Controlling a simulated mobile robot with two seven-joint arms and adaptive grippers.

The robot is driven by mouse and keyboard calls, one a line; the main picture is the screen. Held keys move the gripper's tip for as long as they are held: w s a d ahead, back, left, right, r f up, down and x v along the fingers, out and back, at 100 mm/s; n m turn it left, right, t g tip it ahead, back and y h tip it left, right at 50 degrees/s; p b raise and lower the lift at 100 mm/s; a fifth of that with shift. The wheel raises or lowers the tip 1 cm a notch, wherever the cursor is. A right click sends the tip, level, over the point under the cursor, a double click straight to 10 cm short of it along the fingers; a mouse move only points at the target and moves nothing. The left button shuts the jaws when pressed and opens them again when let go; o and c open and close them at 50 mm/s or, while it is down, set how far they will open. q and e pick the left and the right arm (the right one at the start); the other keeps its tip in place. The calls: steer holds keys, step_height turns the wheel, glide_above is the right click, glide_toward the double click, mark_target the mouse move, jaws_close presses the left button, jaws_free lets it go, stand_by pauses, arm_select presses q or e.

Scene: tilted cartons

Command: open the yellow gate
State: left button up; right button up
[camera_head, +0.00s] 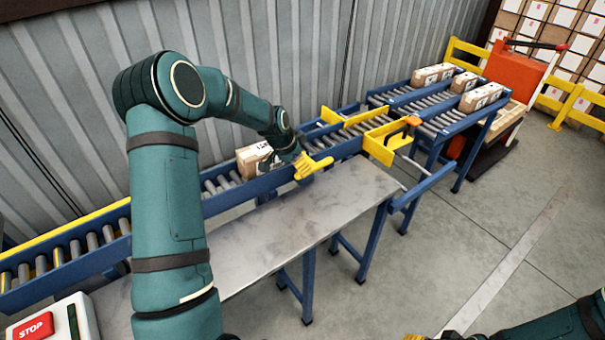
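The yellow gate (379,150) stands at the roller conveyor's near side, between the left section and the far right section. An orange handle-like piece (411,121) sits at its top right. A yellow bar (352,117) runs beside it towards the wall; I cannot tell how they join. My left gripper (318,167), with yellow fingers, is above the conveyor's near rail, left of the gate and apart from it. Its finger gap is unclear. My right gripper (428,337) barely shows at the bottom edge, far from the gate.
A carton (253,158) sits tilted on the rollers behind my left forearm. Several cartons (432,74) rest on the far conveyor. A metal table (290,225) lines the near side. A red STOP button (33,328) is bottom left. Floor at right is clear.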

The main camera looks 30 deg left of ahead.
arm_select(q)
steer(key=shift+x, duration=2.2)
steer(key=shift+r, duration=0.1)
jaws_close()
